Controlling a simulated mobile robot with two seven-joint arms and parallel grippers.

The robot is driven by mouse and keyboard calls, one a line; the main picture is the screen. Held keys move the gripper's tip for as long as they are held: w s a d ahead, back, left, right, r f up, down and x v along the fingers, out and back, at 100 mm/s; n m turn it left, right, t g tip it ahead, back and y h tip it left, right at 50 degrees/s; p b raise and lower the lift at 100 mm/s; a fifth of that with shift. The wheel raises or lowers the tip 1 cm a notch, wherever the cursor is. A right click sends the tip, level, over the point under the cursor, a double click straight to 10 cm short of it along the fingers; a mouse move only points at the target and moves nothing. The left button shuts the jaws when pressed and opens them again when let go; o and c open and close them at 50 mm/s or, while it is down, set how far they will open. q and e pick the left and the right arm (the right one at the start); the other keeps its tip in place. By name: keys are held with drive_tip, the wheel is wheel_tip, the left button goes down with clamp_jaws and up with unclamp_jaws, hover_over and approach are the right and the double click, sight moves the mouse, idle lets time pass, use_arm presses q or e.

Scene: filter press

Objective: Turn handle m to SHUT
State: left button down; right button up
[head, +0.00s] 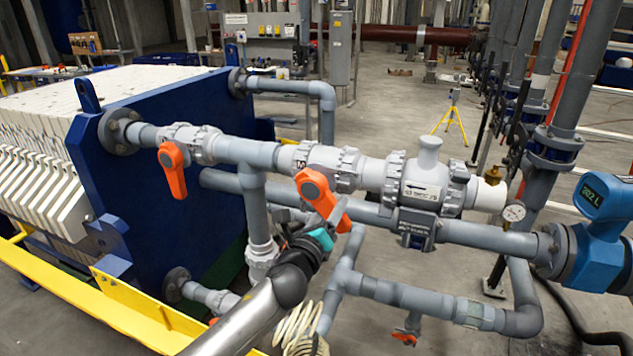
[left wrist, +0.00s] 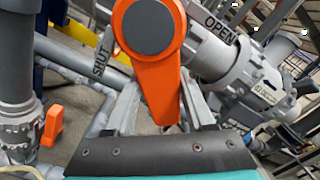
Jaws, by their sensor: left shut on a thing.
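Handle m (head: 313,186) is an orange valve lever with a dark grey round hub, on the upper grey pipe beside a letter M. In the left wrist view the lever (left wrist: 155,80) hangs downward from its hub, with a SHUT label (left wrist: 103,54) at upper left and an OPEN label (left wrist: 220,32) at upper right. The lever lines up with neither label. My left gripper (head: 325,210) is shut on the lever, one finger on each side of it; its fingers (left wrist: 158,104) also show in the left wrist view. My right gripper is out of view.
Another orange handle (head: 172,168) hangs on the same pipe to the left, near the blue press plate (head: 150,140). A small orange handle (head: 404,337) sits low. Pipes run below and behind my left arm. A yellow rail (head: 120,300) crosses the lower left.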

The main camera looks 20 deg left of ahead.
use_arm(q)
drive_tip(key=a+m, duration=0.1)
drive_tip(key=m, duration=0.1)
drive_tip(key=a+m+p, duration=0.1)
drive_tip(key=a+m, duration=0.1)
drive_tip(key=m, duration=0.1)
drive_tip(key=a+f+m+p, duration=0.1)
drive_tip(key=m, duration=0.2)
drive_tip(key=shift+w+a+f, duration=0.1)
drive_tip(key=shift+a, duration=0.25)
drive_tip(key=shift+c, duration=2.1)
unclamp_jaws()
drive_tip(key=shift+a, duration=0.1)
drive_tip(key=shift+o, duration=0.8)
drive_tip(key=shift+d, duration=0.2)
drive_tip(key=s+p, duration=0.1)
drive_tip(key=s, duration=0.6)
